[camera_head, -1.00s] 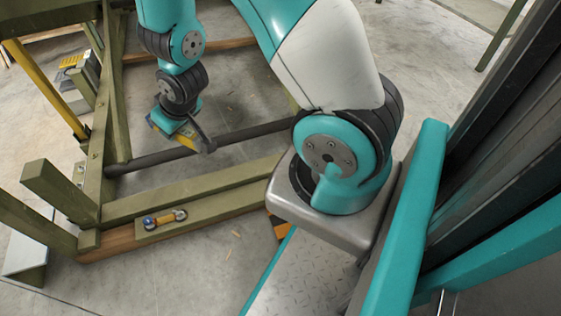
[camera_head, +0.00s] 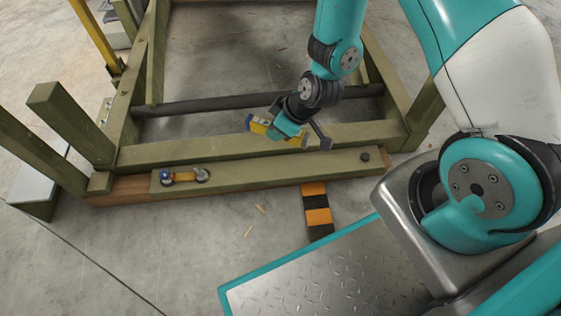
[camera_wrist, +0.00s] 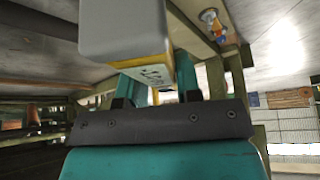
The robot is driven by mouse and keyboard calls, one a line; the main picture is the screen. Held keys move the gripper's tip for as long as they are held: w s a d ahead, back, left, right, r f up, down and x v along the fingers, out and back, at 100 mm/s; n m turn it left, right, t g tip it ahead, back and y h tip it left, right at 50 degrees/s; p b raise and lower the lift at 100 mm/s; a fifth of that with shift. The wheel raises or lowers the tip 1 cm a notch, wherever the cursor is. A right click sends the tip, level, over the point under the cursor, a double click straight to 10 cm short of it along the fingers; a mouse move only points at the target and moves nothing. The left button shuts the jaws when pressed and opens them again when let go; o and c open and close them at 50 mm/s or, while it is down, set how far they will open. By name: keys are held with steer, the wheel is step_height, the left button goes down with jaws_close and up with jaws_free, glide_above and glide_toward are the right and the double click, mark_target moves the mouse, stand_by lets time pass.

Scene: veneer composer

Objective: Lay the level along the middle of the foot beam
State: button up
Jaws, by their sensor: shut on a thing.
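The level is a yellow bar (camera_head: 259,126) with blue and grey parts. My gripper (camera_head: 281,130) is shut on it and holds it near the front rail, around the middle of the frame's width; its height above the beam is hard to tell. In the wrist view the level (camera_wrist: 125,32) shows as a grey block with a yellow edge between the fingers (camera_wrist: 150,92). The foot beam (camera_head: 260,174) is a low green beam on brown wood along the frame's front. An orange and blue fitting (camera_head: 183,176) sits at its left part, a dark knob (camera_head: 365,157) at its right end.
A taller green rail (camera_head: 200,152) runs just behind the foot beam, and a dark bar (camera_head: 205,105) crosses behind that. Green posts (camera_head: 70,122) rise at the left. An orange and black striped block (camera_head: 317,207) lies in front. The foot beam's middle stretch is bare.

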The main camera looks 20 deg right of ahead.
mark_target(272, 167)
step_height(272, 167, down, 10)
steer(key=n+g+y+b, duration=0.1)
steer(key=n+g, duration=0.1)
steer(key=n, duration=0.4)
steer(key=shift+w+y, duration=0.35)
steer(key=shift+y, duration=0.05)
steer(key=shift+d, duration=0.15)
steer(key=shift+f+b, duration=1.8)
steer(key=shift+f, duration=0.95)
steer(key=shift+f+b, duration=0.55)
steer(key=shift+f, duration=0.25)
steer(key=o, duration=1.1)
steer(key=shift+r, duration=0.1)
steer(key=shift+c, duration=0.2)
